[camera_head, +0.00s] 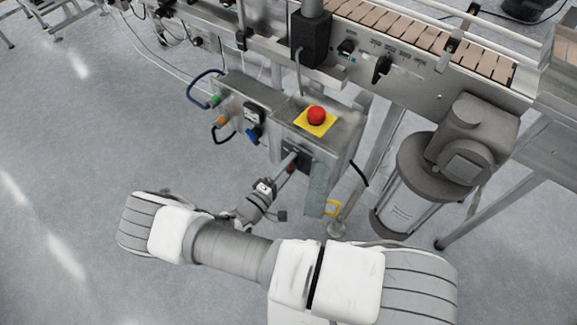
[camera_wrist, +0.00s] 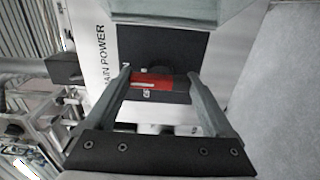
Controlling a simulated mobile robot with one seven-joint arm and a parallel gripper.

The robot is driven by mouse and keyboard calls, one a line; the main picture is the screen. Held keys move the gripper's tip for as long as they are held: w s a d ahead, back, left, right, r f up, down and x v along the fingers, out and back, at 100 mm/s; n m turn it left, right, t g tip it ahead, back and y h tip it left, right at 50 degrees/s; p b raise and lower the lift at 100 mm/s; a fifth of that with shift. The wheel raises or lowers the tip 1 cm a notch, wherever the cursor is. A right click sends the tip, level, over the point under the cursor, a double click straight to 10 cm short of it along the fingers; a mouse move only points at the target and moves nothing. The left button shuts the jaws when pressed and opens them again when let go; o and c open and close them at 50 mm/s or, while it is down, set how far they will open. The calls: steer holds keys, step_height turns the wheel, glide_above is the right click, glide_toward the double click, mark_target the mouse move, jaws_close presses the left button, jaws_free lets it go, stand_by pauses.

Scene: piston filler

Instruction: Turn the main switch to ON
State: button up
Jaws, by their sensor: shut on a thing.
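The main switch is a red handle (camera_wrist: 152,82) with a white mark, on a black plate (camera_wrist: 185,58) beside a "MAIN POWER" label (camera_wrist: 102,60). In the wrist view my gripper (camera_wrist: 160,76) has one finger at each end of the red handle and is shut on it. The handle lies across the picture, between the fingers. In the head view my gripper (camera_head: 288,162) reaches the front face of the grey control box (camera_head: 340,130), and only a small bit of red shows there. The ON and OFF marks are too small or hidden to read.
A red emergency button (camera_head: 316,115) on a yellow plate (camera_head: 302,125) sits atop the box. Connectors and cables (camera_head: 215,101) stand to its left. A conveyor (camera_head: 420,40) runs behind, and a motor (camera_head: 465,135) stands at right. The floor at left is clear.

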steer(key=shift+a, duration=0.15)
steer(key=o, duration=1.1)
steer(key=p+v, duration=0.2)
steer(key=v, duration=1.5)
steer(key=shift+s+a, duration=0.1)
steer(key=shift+s, duration=0.1)
